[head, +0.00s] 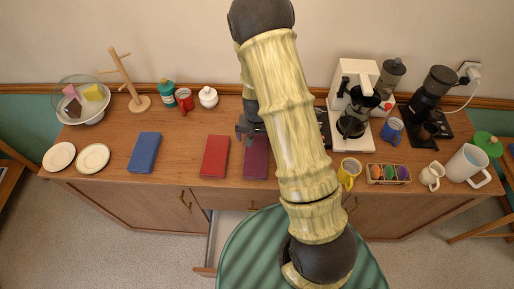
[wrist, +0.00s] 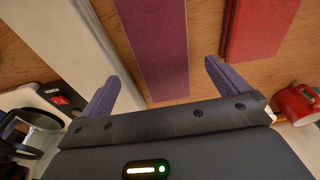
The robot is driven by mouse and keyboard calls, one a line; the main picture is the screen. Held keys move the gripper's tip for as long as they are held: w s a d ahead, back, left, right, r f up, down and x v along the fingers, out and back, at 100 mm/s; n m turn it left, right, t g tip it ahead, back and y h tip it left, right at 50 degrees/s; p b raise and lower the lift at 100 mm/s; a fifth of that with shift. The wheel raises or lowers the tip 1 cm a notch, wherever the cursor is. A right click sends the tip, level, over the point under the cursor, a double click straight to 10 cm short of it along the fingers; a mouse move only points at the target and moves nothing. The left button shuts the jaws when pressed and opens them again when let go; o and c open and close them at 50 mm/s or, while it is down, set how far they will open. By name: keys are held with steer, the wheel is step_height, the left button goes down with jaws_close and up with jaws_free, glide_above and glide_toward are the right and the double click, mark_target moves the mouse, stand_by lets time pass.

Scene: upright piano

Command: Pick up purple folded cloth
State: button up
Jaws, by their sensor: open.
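The purple folded cloth (head: 256,160) lies flat on the wooden sideboard top, just right of a red folded cloth (head: 215,156). My arm hides part of the area right beside it. My gripper (head: 244,131) is at the cloth's back end in the head view. In the wrist view the purple cloth (wrist: 156,45) runs lengthwise between the open fingers of my gripper (wrist: 160,80). The fingers look empty and above the surface; the exact height cannot be told. The red cloth also shows in the wrist view (wrist: 262,25).
A blue folded cloth (head: 145,153) lies further left. A white coffee maker (head: 349,130) stands right of my gripper. A red mug (head: 184,98) and white sugar pot (head: 208,97) stand behind. A yellow mug (head: 349,172) is near the front edge. Bare wood lies between the blue and red cloths.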

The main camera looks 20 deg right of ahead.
mark_target(257, 147)
steer(key=shift+f, duration=0.5)
steer(key=shift+w+f, duration=0.1)
steer(key=shift+w, duration=0.05)
steer(key=shift+d+f+p, duration=0.15)
steer(key=shift+f+p, duration=0.35)
steer(key=f, duration=0.1)
steer(key=f+p, duration=0.1)
steer(key=f, duration=0.1)
steer(key=shift+a, duration=0.3)
steer(key=shift+d+f, duration=0.1)
steer(key=shift+f, duration=0.4)
steer(key=c, duration=1.1)
steer(key=shift+r, duration=0.1)
